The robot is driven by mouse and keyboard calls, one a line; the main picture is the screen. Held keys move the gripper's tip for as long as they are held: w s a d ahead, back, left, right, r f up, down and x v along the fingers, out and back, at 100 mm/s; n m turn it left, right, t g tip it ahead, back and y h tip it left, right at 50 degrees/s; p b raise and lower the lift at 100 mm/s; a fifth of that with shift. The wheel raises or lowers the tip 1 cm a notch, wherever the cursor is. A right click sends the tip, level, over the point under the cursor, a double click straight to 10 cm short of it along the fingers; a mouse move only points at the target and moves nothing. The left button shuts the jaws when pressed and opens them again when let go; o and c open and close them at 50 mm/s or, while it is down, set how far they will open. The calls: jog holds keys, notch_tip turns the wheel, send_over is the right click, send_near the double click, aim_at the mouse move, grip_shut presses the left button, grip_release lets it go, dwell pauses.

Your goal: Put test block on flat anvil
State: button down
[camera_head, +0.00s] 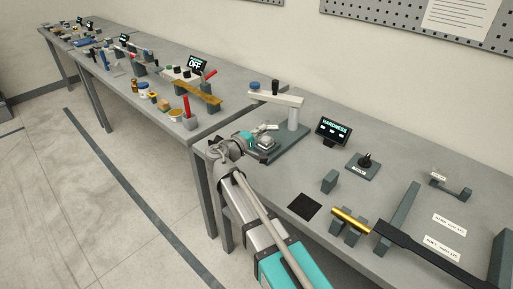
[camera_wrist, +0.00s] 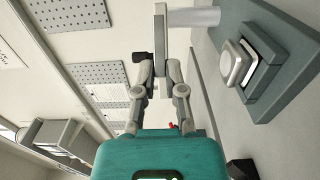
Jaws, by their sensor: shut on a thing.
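My gripper (camera_head: 266,131) is at the hardness tester, below its overhanging arm (camera_head: 277,97). The fingers also show in the wrist view (camera_wrist: 159,70). They are shut on a small pale piece (camera_head: 270,127), apparently the test block; its outline blends with the tester arm behind it in the wrist view. The tester's base (camera_head: 292,143) carries a raised stand with a pale, rounded square top (camera_head: 265,142), which I take for the flat anvil. It shows in the wrist view (camera_wrist: 239,62), to the right of and apart from the fingers.
The tester column (camera_head: 293,119) rises behind my gripper. A HARDNESS display (camera_head: 333,130) and a knob unit (camera_head: 364,163) stand to the right. A gold cylinder (camera_head: 350,221) rests on supports near a black square (camera_head: 304,206). Bench to the left is crowded.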

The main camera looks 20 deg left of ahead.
aim_at(259, 143)
jog(key=shift+w+a+f+b, duration=0.3)
jog(key=shift+w+f+b, duration=0.1)
jog(key=shift+f+b, duration=0.15)
jog(key=shift+w+a+f+b, duration=0.25)
jog(key=shift+w+f+b, duration=0.2)
jog(key=shift+f, duration=0.25)
jog(key=shift+w+a+f+b, duration=0.3)
jog(key=shift+w+f+b, duration=0.15)
jog(key=shift+f, duration=0.15)
jog(key=shift+w+a+f+b, duration=0.3)
jog(key=shift+f+b, duration=0.3)
jog(key=shift+b, duration=0.05)
notch_tip(259, 143, down, 2)
jog(key=b, duration=0.2)
jog(key=shift+s+d+f+b, duration=0.1)
jog(key=shift+f+b, duration=0.15)
jog(key=shift+b, duration=0.05)
jog(key=shift+s, duration=0.1)
jog(key=shift+d, duration=0.15)
